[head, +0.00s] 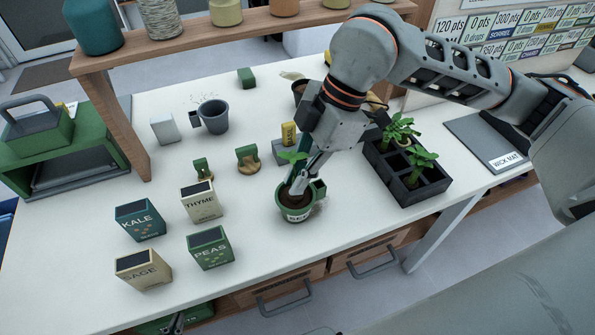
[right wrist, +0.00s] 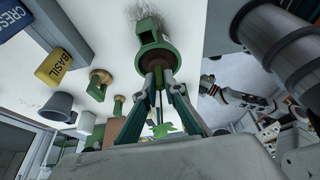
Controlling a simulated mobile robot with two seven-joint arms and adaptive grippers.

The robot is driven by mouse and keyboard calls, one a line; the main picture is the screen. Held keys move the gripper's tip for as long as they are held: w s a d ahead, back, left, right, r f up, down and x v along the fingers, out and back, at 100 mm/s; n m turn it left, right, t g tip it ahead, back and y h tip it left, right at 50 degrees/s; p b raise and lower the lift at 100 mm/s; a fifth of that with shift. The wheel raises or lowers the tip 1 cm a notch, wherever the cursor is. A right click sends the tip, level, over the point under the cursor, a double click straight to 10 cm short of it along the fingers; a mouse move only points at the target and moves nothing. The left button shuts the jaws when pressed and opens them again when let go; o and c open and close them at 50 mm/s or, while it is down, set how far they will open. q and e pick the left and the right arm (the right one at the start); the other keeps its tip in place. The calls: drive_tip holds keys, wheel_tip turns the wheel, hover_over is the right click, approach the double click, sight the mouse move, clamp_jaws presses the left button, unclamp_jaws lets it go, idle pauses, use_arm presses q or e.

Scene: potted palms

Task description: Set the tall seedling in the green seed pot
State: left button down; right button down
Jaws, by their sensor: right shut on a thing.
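The green seed pot (head: 294,215) stands upright on the white bench, dark soil showing inside its rim. My right gripper (head: 297,187) reaches down over the pot with its fingertips at the opening. It is shut on the tall seedling, whose green leaves (head: 291,157) show beside the fingers. In the right wrist view the fingers (right wrist: 158,82) close in at the mouth of the green pot (right wrist: 152,38), with seedling leaves (right wrist: 163,129) between them. The seedling's lower end is hidden.
A black tray (head: 425,195) with several seedlings stands right of the pot. Seed boxes, including thyme (head: 201,204), peas (head: 210,250), kale (head: 140,221) and sage (head: 143,272), stand to the left. A grey pot (head: 214,117) is further back. A wick mat (head: 487,140) lies at right.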

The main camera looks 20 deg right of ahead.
drive_tip(key=shift+f+b, duration=0.4)
drive_tip(key=shift+f, duration=0.7)
drive_tip(key=c, duration=2)
unclamp_jaws()
drive_tip(key=shift+c, duration=0.2)
drive_tip(key=o, duration=0.5)
drive_tip(key=shift+r, duration=0.1)
